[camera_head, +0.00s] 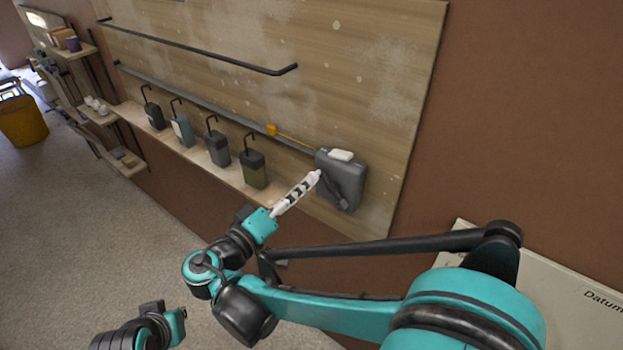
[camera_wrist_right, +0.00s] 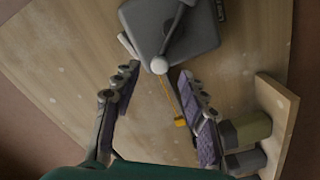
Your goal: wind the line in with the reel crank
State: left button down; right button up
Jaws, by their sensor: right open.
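The grey reel box (camera_head: 345,177) is fixed to the lower right of the wooden board. In the right wrist view the reel (camera_wrist_right: 150,28) shows its dark crank arm (camera_wrist_right: 178,30), which ends in a pale round knob (camera_wrist_right: 159,65). The yellow line (camera_head: 294,140) runs left from the reel to a yellow end piece (camera_head: 271,130). My right gripper (camera_head: 314,177) points at the reel's front. In the wrist view its open fingers (camera_wrist_right: 157,73) stand either side of the knob; contact cannot be seen. My left gripper (camera_head: 170,324) is low at the left, far from the reel; its fingers are unclear.
A dark rail (camera_head: 200,49) crosses the board above. A pale panel (camera_head: 560,292) labelled "Datum" is at the right. A yellow bin (camera_head: 22,122) stands far left; the floor between is clear.

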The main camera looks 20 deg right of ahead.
aim_at(328, 191)
jog(key=b+x, duration=0.1)
jog(key=x, duration=0.4)
jog(key=shift+w+d, duration=0.15)
jog(key=shift+d, duration=0.05)
grip_shut()
